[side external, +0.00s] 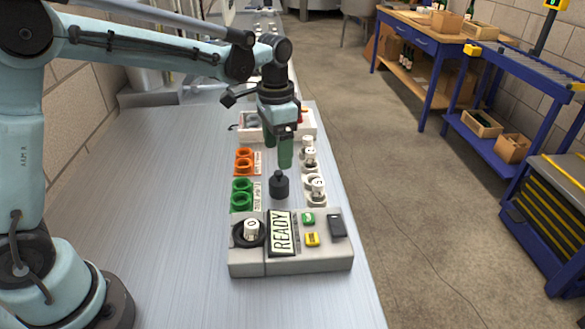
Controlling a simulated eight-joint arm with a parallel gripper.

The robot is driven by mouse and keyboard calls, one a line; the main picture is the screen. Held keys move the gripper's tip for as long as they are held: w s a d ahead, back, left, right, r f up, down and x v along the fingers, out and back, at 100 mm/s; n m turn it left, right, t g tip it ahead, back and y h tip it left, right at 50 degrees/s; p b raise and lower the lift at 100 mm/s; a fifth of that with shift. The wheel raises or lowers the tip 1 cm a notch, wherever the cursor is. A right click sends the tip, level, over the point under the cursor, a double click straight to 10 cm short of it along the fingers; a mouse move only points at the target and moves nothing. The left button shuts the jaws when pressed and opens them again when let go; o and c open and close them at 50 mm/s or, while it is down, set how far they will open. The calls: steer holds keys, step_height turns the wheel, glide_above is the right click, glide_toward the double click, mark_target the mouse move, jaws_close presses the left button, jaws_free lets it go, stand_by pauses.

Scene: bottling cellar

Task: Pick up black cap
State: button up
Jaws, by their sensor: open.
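A black cap (279,188), with a wide round body and a narrower knob on top, stands upright on the bench in the middle of the work area. My gripper (281,160) points down just above and behind it, with green fingers. The fingers are open, and nothing shows between them. The near fingertip appears close to the cap's knob; I cannot tell the exact gap from this view.
Green rings (242,186) and orange rings (244,154) sit left of the cap. White fittings (317,186) stand to its right. A grey control box (290,262) with a READY display is in front. A white tray (308,120) lies behind. The bench's left side (170,190) is clear.

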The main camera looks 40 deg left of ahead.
mark_target(277, 172)
step_height(277, 172, down, 5)
steer(key=shift+f, duration=0.2)
steer(key=shift+w+a+f, duration=0.1)
steer(key=shift+a+f, duration=0.1)
steer(key=shift+f, duration=1.15)
steer(key=shift+w+a+f, duration=0.1)
steer(key=shift+a+f, duration=0.1)
steer(key=shift+f, duration=1.1)
steer(key=c, duration=1)
steer(key=shift+r, duration=0.15)
